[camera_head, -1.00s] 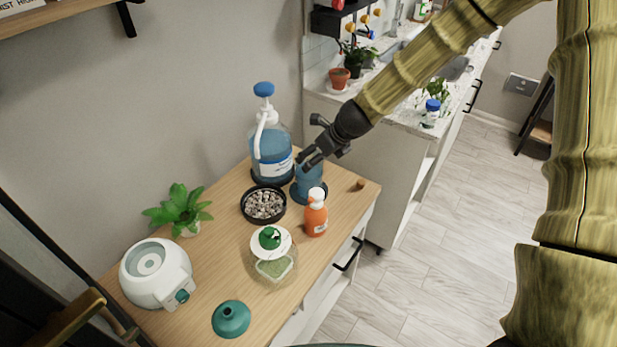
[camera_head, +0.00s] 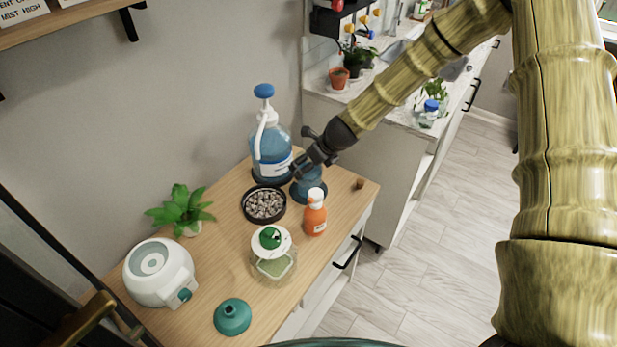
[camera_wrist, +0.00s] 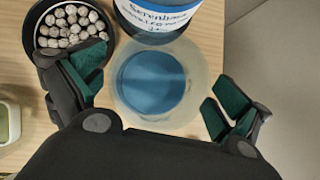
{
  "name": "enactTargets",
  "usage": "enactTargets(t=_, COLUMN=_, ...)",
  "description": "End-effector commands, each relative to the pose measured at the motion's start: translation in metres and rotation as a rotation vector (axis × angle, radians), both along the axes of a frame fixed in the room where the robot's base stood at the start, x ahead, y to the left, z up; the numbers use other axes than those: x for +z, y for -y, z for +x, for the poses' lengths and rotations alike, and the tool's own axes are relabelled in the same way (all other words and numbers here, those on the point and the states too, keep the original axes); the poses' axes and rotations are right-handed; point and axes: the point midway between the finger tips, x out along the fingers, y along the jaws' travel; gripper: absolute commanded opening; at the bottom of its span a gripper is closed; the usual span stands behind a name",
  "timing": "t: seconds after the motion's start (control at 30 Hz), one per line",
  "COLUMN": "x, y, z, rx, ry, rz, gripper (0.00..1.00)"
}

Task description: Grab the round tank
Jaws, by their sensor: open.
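A round translucent tank with blue contents (camera_head: 306,184) stands upright near the far right of the wooden cabinet top. In the wrist view its pale round wall surrounds a blue disc (camera_wrist: 150,82). My gripper (camera_head: 299,167) is above the tank and hides part of it in the head view. In the wrist view my gripper (camera_wrist: 157,84) is open, with one green-padded finger on each side of the tank. Gaps show between the fingers and the tank, and nothing is held.
A large blue pump bottle (camera_head: 270,150) stands close behind the tank. A black dish of pebbles (camera_head: 265,204) and an orange bottle (camera_head: 314,217) are near it. A glass jar (camera_head: 273,262), white appliance (camera_head: 158,272), teal piece (camera_head: 232,317) and plant (camera_head: 183,210) stand nearer.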

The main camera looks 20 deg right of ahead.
Motion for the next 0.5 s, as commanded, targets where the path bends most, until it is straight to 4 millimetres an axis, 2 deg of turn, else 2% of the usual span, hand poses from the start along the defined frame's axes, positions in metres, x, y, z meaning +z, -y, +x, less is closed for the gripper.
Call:
enactTargets(t=0.37, x=-0.0034, y=-0.0015, z=0.0025, rx=0.0, ry=0.001, rz=0.0, gripper=0.98)
enactTargets(t=0.5, x=-0.0034, y=-0.0015, z=0.0023, rx=0.0, ry=0.001, rz=0.0, gripper=0.73)
